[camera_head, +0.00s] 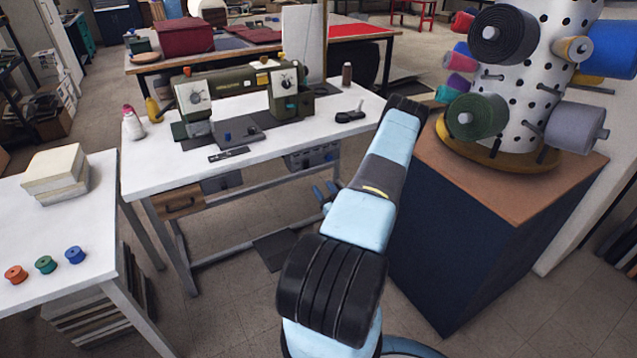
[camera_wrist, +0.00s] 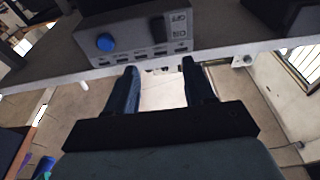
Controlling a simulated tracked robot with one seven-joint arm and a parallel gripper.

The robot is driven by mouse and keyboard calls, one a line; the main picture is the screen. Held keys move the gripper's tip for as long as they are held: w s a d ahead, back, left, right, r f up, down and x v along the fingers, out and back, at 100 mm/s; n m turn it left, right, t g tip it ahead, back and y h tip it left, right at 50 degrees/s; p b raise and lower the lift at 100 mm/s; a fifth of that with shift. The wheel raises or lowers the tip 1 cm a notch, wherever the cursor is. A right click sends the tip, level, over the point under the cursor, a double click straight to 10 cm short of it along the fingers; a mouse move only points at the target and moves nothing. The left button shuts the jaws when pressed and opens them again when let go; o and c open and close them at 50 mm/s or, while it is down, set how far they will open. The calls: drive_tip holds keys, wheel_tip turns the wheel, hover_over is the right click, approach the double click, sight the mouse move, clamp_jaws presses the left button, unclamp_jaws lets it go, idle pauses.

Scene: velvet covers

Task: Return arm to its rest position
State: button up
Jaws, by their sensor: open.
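My arm, light blue and black, rises through the middle of the head view and reaches forward and up toward the right end of the sewing table (camera_head: 150,165). Past the fingertips is a grey control box (camera_wrist: 135,38) with a blue knob (camera_wrist: 105,42), mounted under the table edge. I cannot tell whether the fingertips touch it; a gap seems to show.
A green sewing machine (camera_head: 240,92) stands on the sewing table. A dark blue cabinet (camera_head: 450,240) bearing a pegged thread tower (camera_head: 515,105) stands close right of my arm. A white table (camera_head: 60,225) with several spools is at left. Floor (camera_head: 225,315) is free between the tables.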

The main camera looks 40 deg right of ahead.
drive_tip(key=shift+s+a+f, duration=0.2)
drive_tip(key=shift+s, duration=0.45)
drive_tip(key=shift+w+r, duration=0.1)
